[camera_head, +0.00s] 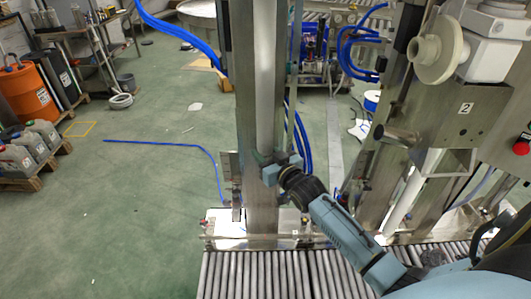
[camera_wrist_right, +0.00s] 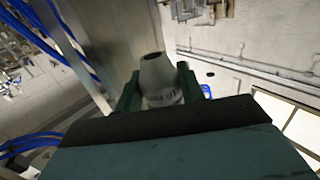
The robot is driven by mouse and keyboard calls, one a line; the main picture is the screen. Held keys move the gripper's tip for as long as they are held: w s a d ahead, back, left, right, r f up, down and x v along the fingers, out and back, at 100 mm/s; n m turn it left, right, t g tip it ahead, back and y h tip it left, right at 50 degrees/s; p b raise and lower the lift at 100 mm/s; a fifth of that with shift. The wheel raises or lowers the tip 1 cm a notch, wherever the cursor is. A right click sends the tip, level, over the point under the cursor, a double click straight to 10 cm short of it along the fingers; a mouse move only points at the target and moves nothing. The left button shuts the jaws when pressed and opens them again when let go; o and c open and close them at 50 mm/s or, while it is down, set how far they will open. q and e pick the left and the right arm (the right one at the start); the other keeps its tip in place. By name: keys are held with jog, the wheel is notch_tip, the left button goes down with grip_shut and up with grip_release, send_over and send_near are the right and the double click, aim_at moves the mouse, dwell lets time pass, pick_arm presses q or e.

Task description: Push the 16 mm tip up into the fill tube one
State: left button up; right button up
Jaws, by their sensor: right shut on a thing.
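My right gripper (camera_head: 281,172) is raised at the steel column in the middle of the head view. In the right wrist view my right gripper (camera_wrist_right: 160,88) is shut on a grey conical tip (camera_wrist_right: 157,72). The tip's narrow end, with a dark opening, points up and away from the wrist. Dark print on its lower band is too small to read surely. Open space shows around the tip's narrow end, and no tube touches it in this view. I cannot pick out fill tube one; the column may hide it. My left gripper is not in view.
A steel column (camera_head: 262,90) stands close to the right gripper. A roller conveyor (camera_head: 270,275) runs below. A machine head with a plate marked 2 (camera_head: 465,108) hangs at the right. Blue hoses (camera_head: 300,135) pass behind the column. Open green floor (camera_head: 130,210) lies left.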

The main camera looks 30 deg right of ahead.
jog(key=shift+w+r, duration=0.1)
jog(key=shift+r, duration=0.35)
jog(key=o, duration=1.2)
jog(key=shift+f, duration=0.15)
jog(key=shift+s+f, duration=0.1)
jog(key=shift+s, duration=0.55)
jog(key=s, duration=0.8)
jog(key=s+r, duration=0.1)
jog(key=s, duration=0.3)
jog(key=shift+s+a, duration=0.1)
